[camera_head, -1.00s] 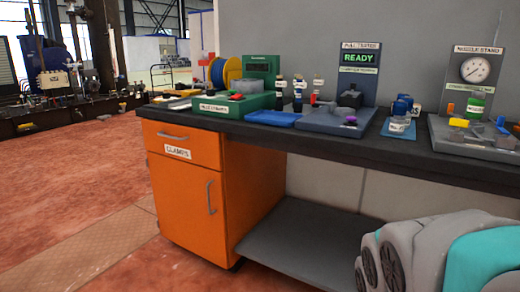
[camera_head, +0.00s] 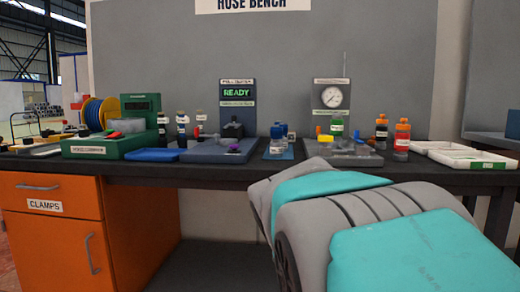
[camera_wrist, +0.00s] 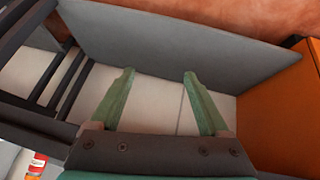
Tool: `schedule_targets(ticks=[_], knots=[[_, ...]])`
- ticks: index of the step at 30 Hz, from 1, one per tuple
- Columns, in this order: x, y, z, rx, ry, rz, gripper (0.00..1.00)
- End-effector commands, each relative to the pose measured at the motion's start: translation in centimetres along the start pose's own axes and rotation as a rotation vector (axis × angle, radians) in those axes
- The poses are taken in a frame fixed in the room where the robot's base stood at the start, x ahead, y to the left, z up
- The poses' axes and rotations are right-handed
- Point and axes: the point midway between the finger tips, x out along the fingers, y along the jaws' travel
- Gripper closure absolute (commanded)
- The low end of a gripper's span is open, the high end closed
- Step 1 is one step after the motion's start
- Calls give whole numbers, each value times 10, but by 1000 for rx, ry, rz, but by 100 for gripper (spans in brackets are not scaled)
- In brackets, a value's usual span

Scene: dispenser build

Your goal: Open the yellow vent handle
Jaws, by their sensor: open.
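The yellow vent handle (camera_head: 325,138) is a small yellow piece at the front left of the nozzle stand (camera_head: 352,153), which has a gauge panel (camera_head: 332,96) and a green part (camera_head: 337,125). The handle is small in the head view, and its exact angle is hard to tell. My gripper (camera_wrist: 158,74) shows in the wrist view with two green fingers spread apart and nothing between them. It is apart from the handle, which is not visible in the wrist view. My arm covers the area in front of the stand in the head view.
The dark bench (camera_head: 215,172) carries a READY tester (camera_head: 238,105), a blue tray (camera_head: 153,155), several orange-capped bottles and white trays (camera_head: 470,156). An orange cabinet (camera_head: 50,240) stands below left. The wrist view shows a grey shelf (camera_wrist: 170,35) and dark frame bars (camera_wrist: 65,80).

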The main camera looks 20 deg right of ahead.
Motion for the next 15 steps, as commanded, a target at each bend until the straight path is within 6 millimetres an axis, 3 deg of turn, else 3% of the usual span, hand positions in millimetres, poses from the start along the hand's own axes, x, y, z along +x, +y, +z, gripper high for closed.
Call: schedule_targets(ticks=[1,2,6,9,15], knots=[[12,14,-39,57,98,38,13],[14,22,-64,87,159,56,10],[3,60,-166,201,429,117,10],[-12,81,-224,248,599,142,10],[-39,103,-293,283,828,151,10]])
